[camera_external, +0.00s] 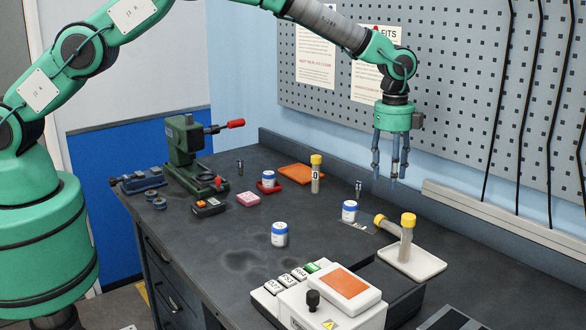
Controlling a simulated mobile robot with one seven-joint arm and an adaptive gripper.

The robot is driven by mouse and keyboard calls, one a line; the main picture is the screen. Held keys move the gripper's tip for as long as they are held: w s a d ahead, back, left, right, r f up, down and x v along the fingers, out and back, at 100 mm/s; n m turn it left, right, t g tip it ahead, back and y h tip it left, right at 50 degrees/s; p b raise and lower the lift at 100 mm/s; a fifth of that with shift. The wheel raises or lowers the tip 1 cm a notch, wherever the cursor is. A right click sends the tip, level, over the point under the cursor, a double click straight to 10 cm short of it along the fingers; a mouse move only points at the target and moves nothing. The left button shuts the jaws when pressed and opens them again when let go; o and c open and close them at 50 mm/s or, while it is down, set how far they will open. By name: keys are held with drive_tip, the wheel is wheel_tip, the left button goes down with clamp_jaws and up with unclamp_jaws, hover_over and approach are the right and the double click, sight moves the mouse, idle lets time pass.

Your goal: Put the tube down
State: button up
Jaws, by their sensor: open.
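My gripper (389,177) hangs above the back right of the dark bench, fingers pointing down, open and with nothing seen between them. A yellow-capped tube (406,242) stands roughly upright at the white tray (428,267), below and slightly right of my gripper. Another yellow-capped tube (391,228) is strongly tilted beside it at the tray's back left; its lower end is partly hidden behind the upright tube. A third yellow-capped tube (315,183), with a dark mark on its label, stands upright on the bench to the left of my gripper.
Blue-and-white jars (279,236) stand mid-bench, near a small metal piece (358,188) and on a red holder. A green press (186,150) stands at the back left. A white device (335,300) with an orange panel fills the front. A pegboard wall (460,90) rises behind.

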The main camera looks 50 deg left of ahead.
drive_tip(key=s+a+r+n+t, duration=0.1)
drive_tip(key=s+a+r+n, duration=0.25)
drive_tip(key=a+r, duration=0.85)
drive_tip(key=s+a+r+n+t, duration=0.1)
drive_tip(key=s+a+r+n, duration=0.3)
drive_tip(key=a+r, duration=0.75)
drive_tip(key=s+a+r+n+t, duration=0.1)
drive_tip(key=s+a+r+n, duration=0.1)
drive_tip(key=s+a+r, duration=0.5)
drive_tip(key=s+a+r+n, duration=0.2)
drive_tip(key=s+a+r, duration=0.2)
drive_tip(key=s, duration=0.5)
drive_tip(key=s+a+f+n+t, duration=0.1)
drive_tip(key=s+a+n, duration=0.3)
drive_tip(key=s, duration=0.9)
drive_tip(key=s+a+f+n+t, duration=0.1)
drive_tip(key=s+a+n, duration=0.3)
drive_tip(key=s+a, duration=0.5)
drive_tip(key=s+f, duration=0.1)
drive_tip(key=s, duration=0.4)
drive_tip(key=shift+s+n, duration=0.25)
drive_tip(key=shift+n, duration=0.1)
drive_tip(key=shift+f, duration=0.1)
